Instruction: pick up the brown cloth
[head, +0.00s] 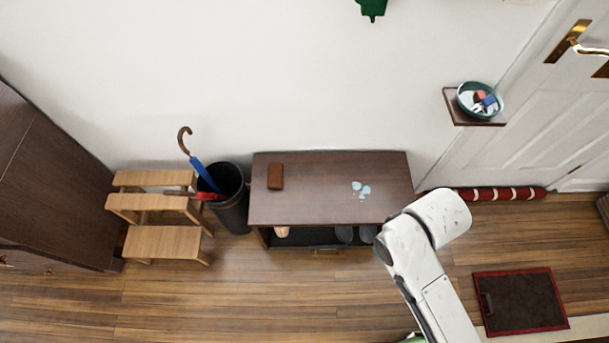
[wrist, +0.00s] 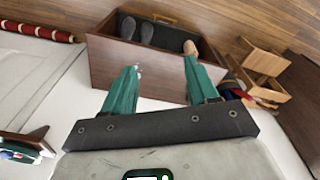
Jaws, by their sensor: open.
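The brown cloth (head: 275,176) looks like a small folded rectangle. It lies on the left part of the dark wooden bench top (head: 315,205) in the head view. I cannot make it out in the wrist view. My gripper (wrist: 161,67) shows two green fingers spread apart with nothing between them. The bench (wrist: 110,62) lies beyond the fingers in the wrist view. In the head view my white arm reaches up at the right of the bench, and the gripper's fingers cannot be made out there.
A black bin (head: 234,204) with an umbrella (head: 204,172) and a wooden step stool (head: 160,243) stand left. A red-edged mat (head: 520,300) lies right. Floor in front is clear.

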